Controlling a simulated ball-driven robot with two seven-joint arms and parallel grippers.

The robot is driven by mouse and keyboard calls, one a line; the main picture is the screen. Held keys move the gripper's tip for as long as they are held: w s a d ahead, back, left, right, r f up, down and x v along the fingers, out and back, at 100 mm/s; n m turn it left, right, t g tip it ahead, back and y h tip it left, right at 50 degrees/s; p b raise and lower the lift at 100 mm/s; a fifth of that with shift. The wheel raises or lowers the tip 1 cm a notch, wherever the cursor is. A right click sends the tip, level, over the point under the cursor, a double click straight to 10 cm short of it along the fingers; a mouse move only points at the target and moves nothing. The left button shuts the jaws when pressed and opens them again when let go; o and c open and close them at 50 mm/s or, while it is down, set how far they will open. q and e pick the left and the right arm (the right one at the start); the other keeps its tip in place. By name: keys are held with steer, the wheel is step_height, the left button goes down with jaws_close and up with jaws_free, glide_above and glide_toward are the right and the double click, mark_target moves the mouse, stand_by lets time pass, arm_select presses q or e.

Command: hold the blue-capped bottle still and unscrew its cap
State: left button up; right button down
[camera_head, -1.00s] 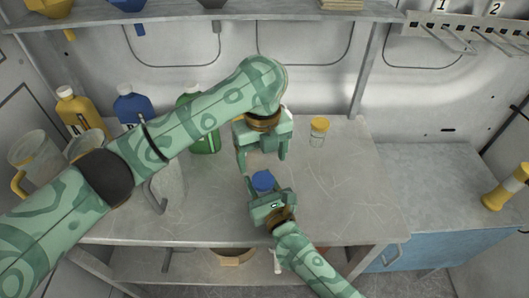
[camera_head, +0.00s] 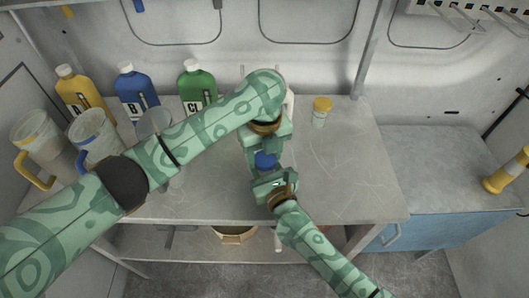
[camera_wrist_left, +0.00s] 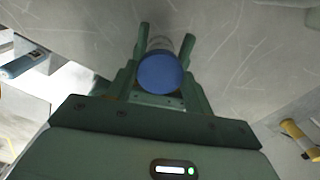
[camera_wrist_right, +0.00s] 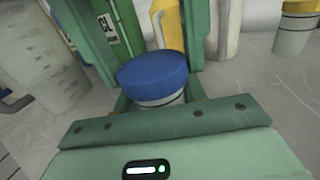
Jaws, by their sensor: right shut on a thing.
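The small clear bottle with a blue cap (camera_head: 266,160) stands upright near the front middle of the worktop. My right gripper (camera_head: 265,171) comes from the front and is shut on the bottle below the cap. In the right wrist view the blue cap (camera_wrist_right: 152,72) sits above the pale bottle body between the fingers. My left gripper (camera_head: 262,150) points down from above the bottle, with fingers on either side of it. In the left wrist view the cap (camera_wrist_left: 160,72) lies between the open fingers, with the body beyond. Contact with the cap cannot be told.
A small yellow-capped bottle (camera_head: 321,112) stands to the right. Yellow (camera_head: 84,95), blue (camera_head: 138,95) and green (camera_head: 197,88) jugs stand at the back left, with measuring pitchers (camera_head: 95,138) before them. The worktop's right side (camera_head: 350,165) is clear.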

arm_select(q)
steer(key=n, duration=0.9)
steer(key=shift+n, duration=0.4)
steer(key=o, duration=1.1)
steer(key=shift+c, duration=0.2)
steer(key=shift+s, duration=0.1)
arm_select(e)
steer(key=shift+d, duration=0.1)
